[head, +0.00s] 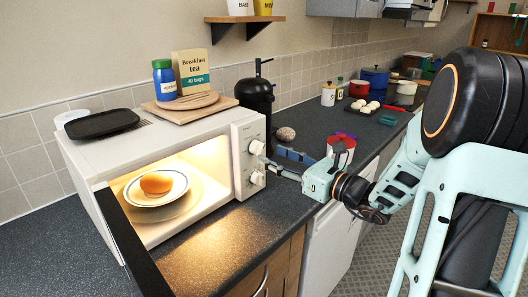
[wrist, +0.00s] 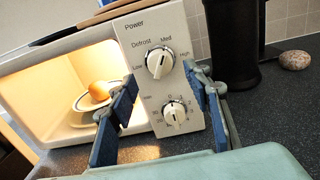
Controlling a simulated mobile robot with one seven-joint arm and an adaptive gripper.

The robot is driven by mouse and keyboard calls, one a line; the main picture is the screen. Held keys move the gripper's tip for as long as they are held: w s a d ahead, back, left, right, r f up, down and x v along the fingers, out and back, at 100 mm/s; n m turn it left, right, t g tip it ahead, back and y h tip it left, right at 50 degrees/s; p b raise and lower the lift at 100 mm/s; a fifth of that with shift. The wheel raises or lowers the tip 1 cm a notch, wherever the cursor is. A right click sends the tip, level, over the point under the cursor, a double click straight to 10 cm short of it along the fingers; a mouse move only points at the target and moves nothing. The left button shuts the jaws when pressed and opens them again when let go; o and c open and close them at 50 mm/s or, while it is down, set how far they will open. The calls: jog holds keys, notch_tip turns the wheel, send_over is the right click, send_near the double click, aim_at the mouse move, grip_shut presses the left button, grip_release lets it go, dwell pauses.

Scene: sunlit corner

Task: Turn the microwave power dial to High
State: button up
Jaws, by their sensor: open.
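The white microwave (head: 82,163) stands on the counter with its door open and its inside lit. Its power dial (wrist: 160,62) is the upper knob on the front panel, under the word Power; it also shows in the head view (head: 257,147). The dial's ridge runs nearly upright, its upper end toward Med; which end is the pointer is unclear. The lower timer dial (wrist: 175,112) sits below it. My gripper (wrist: 163,105) is open and empty. Its blue fingers stand on either side of the panel in the wrist view, lower than the power dial. Contact cannot be told.
The open door (head: 130,240) juts out at left. A black flask (head: 255,97) stands behind the panel, and a stone-like item (head: 286,134) lies to its right. Counter in front is clear.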

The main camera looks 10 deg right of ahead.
aim_at(258, 148)
jog(key=shift+x, duration=2.3)
jog(key=c, duration=1.2)
jog(key=shift+o, duration=0.2)
